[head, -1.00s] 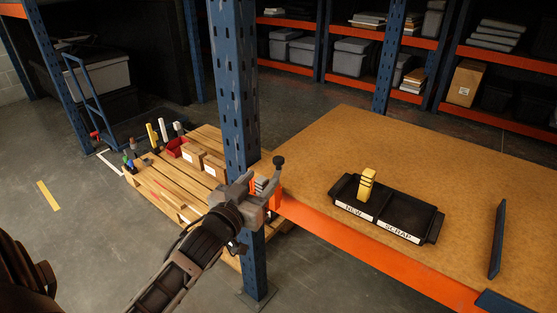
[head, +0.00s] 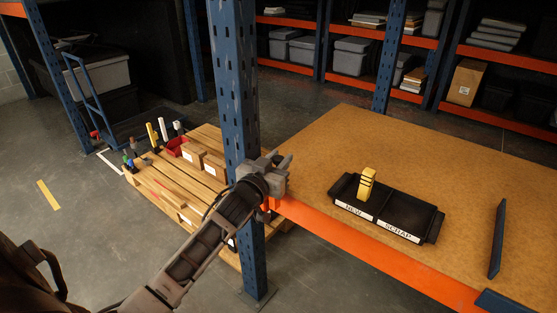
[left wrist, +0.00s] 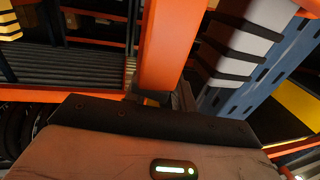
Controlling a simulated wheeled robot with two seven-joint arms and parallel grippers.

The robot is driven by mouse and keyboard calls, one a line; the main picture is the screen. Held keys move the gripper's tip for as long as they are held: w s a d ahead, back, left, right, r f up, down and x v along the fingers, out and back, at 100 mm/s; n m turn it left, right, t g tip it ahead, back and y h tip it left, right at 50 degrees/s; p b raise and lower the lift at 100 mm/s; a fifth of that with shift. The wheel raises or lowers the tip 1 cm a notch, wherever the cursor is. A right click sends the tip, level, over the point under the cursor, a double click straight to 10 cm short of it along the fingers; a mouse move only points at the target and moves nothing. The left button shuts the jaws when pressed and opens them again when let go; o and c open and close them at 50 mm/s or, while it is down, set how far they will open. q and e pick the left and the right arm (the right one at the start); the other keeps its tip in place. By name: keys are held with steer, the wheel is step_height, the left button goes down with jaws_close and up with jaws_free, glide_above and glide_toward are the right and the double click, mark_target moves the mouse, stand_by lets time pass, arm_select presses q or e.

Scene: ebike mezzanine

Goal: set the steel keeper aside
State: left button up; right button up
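In the left wrist view a pale grey block with black bands (left wrist: 240,45), which looks like the steel keeper, stands beside a blue perforated upright (left wrist: 275,85). An orange bar (left wrist: 168,45) runs up beside it. In the head view my left gripper (head: 281,165) is at the blue post by the bench's left corner and hides the block. Its fingers are seen edge-on, so I cannot tell their opening or any contact. A yellow banded block (head: 367,183) stands in the NEW side of the black tray (head: 407,211); the SCRAP side is empty. My right gripper is out of view.
The wooden bench (head: 330,130) has an orange front beam (head: 345,243) and clear surface around the tray. A blue post (head: 238,90) rises at its left corner. A pallet (head: 170,190) with boxes and a red bin (head: 177,146) lies behind. A dark blue bar (head: 497,238) is at right.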

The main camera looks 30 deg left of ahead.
arm_select(q)
steer(key=c, duration=0.4)
steer(key=shift+o, duration=0.2)
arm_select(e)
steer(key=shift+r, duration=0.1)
arm_select(q)
steer(key=shift+w+d+r+m+h+p, duration=0.1)
steer(key=shift+d+m+h+p, duration=0.05)
steer(key=shift+m+h+p, duration=0.65)
steer(key=m+h, duration=0.1)
steer(key=h, duration=0.1)
steer(key=m+h, duration=0.1)
steer(key=h, duration=0.1)
steer(key=shift+d, duration=0.4)
steer(key=m+g+h, duration=0.1)
steer(key=m+h, duration=0.1)
steer(key=d+m+g+h+b, duration=0.1)
steer(key=h, duration=0.2)
steer(key=d+m+g+h+b, duration=0.1)
steer(key=m+g+h, duration=0.1)
steer(key=shift+d+m+h, duration=0.2)
steer(key=shift+m+h, duration=0.1)
steer(key=shift+h, duration=0.1)
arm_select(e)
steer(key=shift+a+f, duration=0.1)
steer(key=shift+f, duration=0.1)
arm_select(q)
steer(key=shift+s, duration=0.2)
